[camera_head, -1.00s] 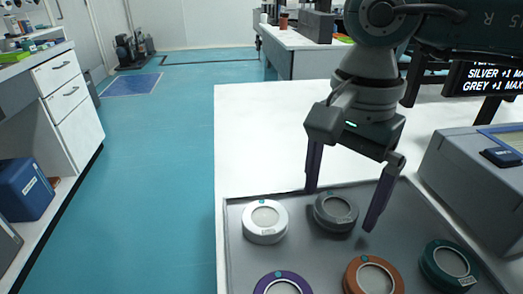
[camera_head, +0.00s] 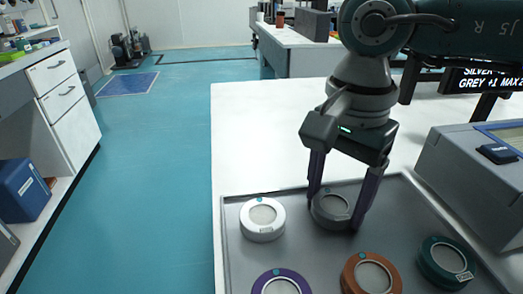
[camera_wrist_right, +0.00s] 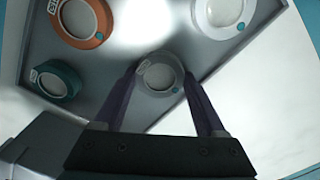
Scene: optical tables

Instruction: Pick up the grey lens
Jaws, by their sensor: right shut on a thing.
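The grey lens (camera_head: 331,208) is a round, dark grey ringed disc in the back row of the grey tray (camera_head: 300,270). My right gripper (camera_head: 335,222) has come down over it and is shut on it, one finger at each side. In the right wrist view the grey lens (camera_wrist_right: 159,76) sits between the two fingertips (camera_wrist_right: 160,82), still at the tray. I cannot tell whether it has left the tray floor. My left gripper is not in view.
A white lens (camera_head: 262,218) stands just left of the grey one. Purple (camera_head: 281,283), orange (camera_head: 371,274) and green (camera_head: 446,262) lenses are nearer in the tray. A grey box device (camera_head: 475,170) stands right of the tray. White tabletop behind the tray is clear.

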